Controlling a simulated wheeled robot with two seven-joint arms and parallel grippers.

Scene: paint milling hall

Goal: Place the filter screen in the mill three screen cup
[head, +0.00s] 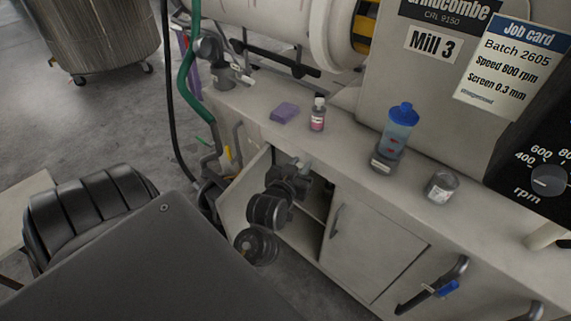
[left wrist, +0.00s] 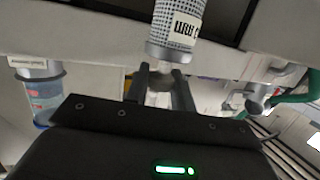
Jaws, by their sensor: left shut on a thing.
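The filter screen (left wrist: 180,20) is a grey mesh cylinder with a white, partly cut-off label, at the top of the left wrist view. My left gripper (left wrist: 160,86) is shut on its pale grey end knob. In the head view my left gripper (head: 293,174) is in front of the bench cupboard, below the bench top's edge; the screen is hard to make out there. A clear round cup with a white label (head: 440,188) stands on the bench at the right. Its label is too small to read, so I cannot tell whether it is the mill three screen cup.
A blue-capped bottle (head: 402,125) stands on the bench at a labelled base (head: 382,160). A small pink bottle (head: 317,115) and a purple sponge (head: 284,112) are further left. The Mill 3 housing (head: 430,80) stands behind. A cupboard door (head: 245,200) appears open; a green hose (head: 187,80) hangs left.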

